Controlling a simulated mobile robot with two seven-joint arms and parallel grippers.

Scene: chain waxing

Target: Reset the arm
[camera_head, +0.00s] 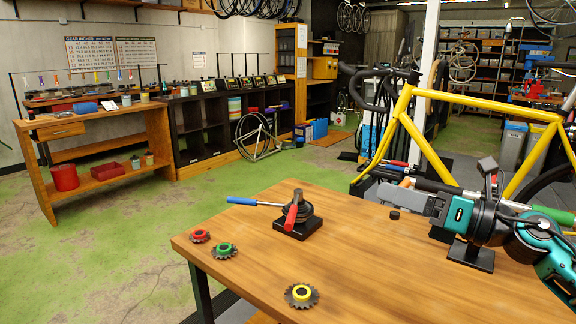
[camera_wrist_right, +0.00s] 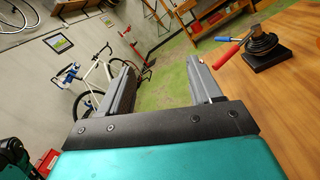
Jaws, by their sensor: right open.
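My right gripper (camera_head: 388,195) reaches in from the right above the wooden table (camera_head: 400,290), pointing left. In the right wrist view the gripper (camera_wrist_right: 163,75) has its two grey fingers wide apart with nothing between them. My left gripper is in neither view.
On the table stand a black round-topped fixture (camera_head: 297,226) with red and blue handles, and toothed discs with red (camera_head: 200,236), green (camera_head: 224,250) and yellow (camera_head: 301,295) centres. A small black cylinder (camera_head: 394,214) is near my right gripper. A yellow bike frame (camera_head: 420,140) stands behind.

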